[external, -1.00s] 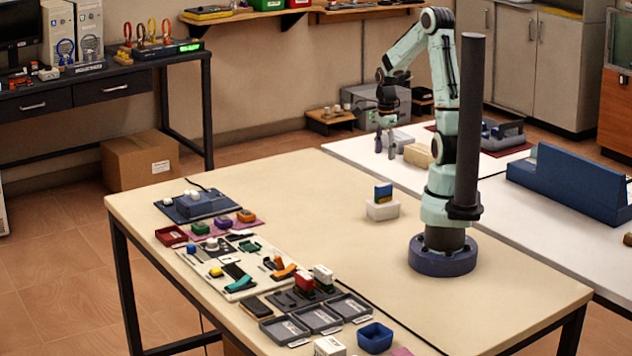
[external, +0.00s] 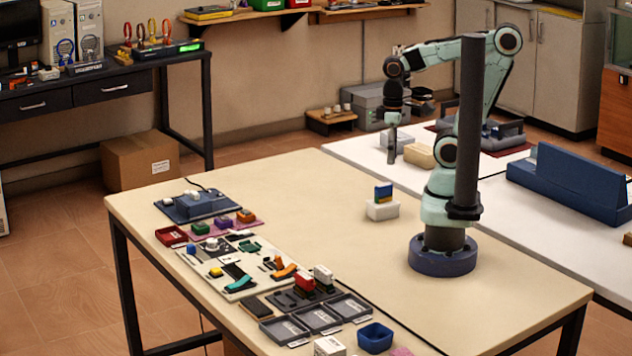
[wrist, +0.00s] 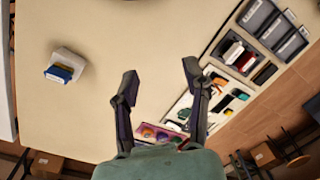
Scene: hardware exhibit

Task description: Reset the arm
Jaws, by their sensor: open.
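My gripper (external: 392,148) hangs pointing down in the external view, to the left of my dark column and in front of the white table's far part. It is seen edge-on there. In the wrist view my gripper (wrist: 160,74) has its two dark fingers spread wide, with nothing between them. Below them the beige tabletop (wrist: 110,30) is bare. My forearm runs level from the raised elbow at the right to the wrist at the left.
Trays and small parts (external: 240,268) line the table's left edge. A blue angled stand (external: 570,183) is on the white table. The beige table's middle is clear.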

